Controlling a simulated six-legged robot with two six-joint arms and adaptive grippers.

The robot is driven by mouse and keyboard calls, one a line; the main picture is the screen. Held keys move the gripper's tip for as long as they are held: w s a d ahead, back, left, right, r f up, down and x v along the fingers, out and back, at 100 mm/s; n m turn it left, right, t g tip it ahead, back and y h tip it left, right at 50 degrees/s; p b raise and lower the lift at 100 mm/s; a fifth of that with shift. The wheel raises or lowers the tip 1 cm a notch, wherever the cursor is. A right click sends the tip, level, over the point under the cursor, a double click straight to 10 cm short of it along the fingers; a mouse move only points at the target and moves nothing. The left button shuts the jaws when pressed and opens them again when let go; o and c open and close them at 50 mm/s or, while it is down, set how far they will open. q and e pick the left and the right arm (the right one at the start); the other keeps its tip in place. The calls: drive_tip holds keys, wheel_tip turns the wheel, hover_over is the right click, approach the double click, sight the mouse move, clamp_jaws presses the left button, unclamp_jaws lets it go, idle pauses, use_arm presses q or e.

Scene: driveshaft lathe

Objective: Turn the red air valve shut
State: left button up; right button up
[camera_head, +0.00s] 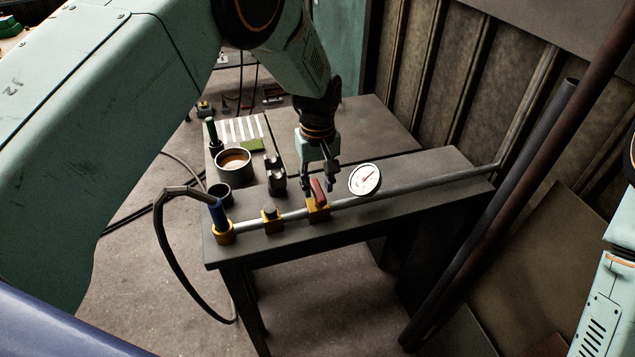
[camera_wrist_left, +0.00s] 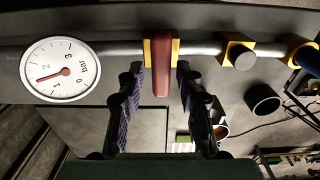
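The red valve handle (camera_head: 318,191) sits on a yellow valve body (camera_head: 317,213) on the grey pipe along the bench's front edge. In the left wrist view the handle (camera_wrist_left: 161,65) lies across the pipe. My left gripper (camera_head: 318,183) is above the valve, pointing down. In the wrist view its fingers (camera_wrist_left: 160,78) are apart, one on each side of the handle, with gaps visible. My right gripper is out of view.
A dark bench (camera_head: 385,135) carries a cup of brownish contents (camera_head: 234,162), a small dark cup (camera_head: 220,192) and a dark clamp-like block (camera_head: 275,178). A blue fitting (camera_head: 218,214) with a black hose is at the pipe's left end. Leaning pipes (camera_head: 490,220) stand at right.

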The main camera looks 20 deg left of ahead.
sight(318, 189)
use_arm(q)
drive_tip(key=shift+o, duration=0.4)
drive_tip(key=shift+s+f, duration=0.1)
wheel_tip(318, 189, up, 12)
idle(0.3)
drive_tip(key=shift+s, duration=0.1)
